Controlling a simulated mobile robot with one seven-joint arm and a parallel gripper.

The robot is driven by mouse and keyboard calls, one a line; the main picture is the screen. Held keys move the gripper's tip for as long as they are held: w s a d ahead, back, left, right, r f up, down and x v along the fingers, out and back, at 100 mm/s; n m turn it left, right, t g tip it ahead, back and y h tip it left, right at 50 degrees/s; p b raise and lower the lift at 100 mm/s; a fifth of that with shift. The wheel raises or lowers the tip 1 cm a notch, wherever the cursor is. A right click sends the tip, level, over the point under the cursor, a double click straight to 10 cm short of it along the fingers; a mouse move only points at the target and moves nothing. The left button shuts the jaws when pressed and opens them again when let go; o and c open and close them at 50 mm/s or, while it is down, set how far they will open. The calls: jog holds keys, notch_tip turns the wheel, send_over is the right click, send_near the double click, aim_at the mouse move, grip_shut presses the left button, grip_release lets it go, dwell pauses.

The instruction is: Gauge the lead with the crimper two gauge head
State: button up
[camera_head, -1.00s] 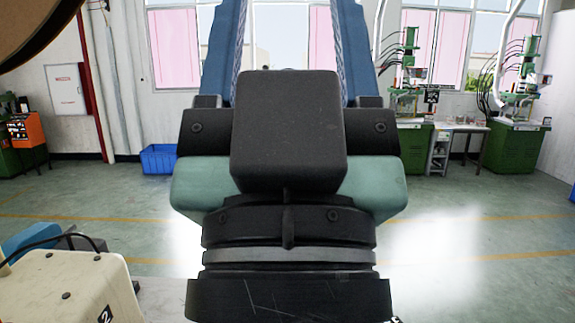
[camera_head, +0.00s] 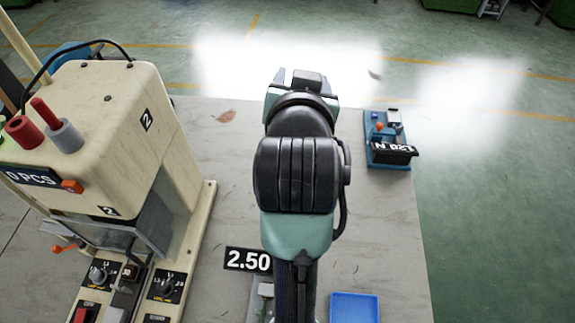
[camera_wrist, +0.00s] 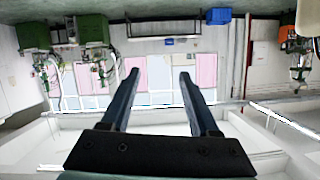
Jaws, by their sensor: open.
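The cream crimper two (camera_head: 115,125), marked 2, stands at the left of the table in the head view. I cannot make out the lead in either view. My gripper (camera_wrist: 158,76) is open and empty in the wrist view, its two blue fingers well apart and pointing across the room.
A blue device (camera_head: 387,135) with a tilted readout stands at the table's right edge. An empty-looking blue tray (camera_head: 354,308) lies at the near edge, right of my arm. The grey table (camera_head: 385,225) is bare between them.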

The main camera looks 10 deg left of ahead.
jog(key=s+f+m+g, duration=0.1)
jog(key=s+f+g, duration=0.25)
jog(key=f, duration=0.55)
jog(key=s+f+g, duration=0.3)
jog(key=f+g, duration=0.1)
jog(key=f, duration=0.6)
jog(key=s+a+f+g, duration=0.1)
jog(key=s+f+g, duration=0.6)
jog(key=s+f, duration=0.5)
jog(key=shift+m+h, duration=0.4)
notch_tip(320, 180, down, 12)
jog(key=shift+s+r+p, duration=0.1)
jog(key=shift+p, duration=0.6)
grip_shut()
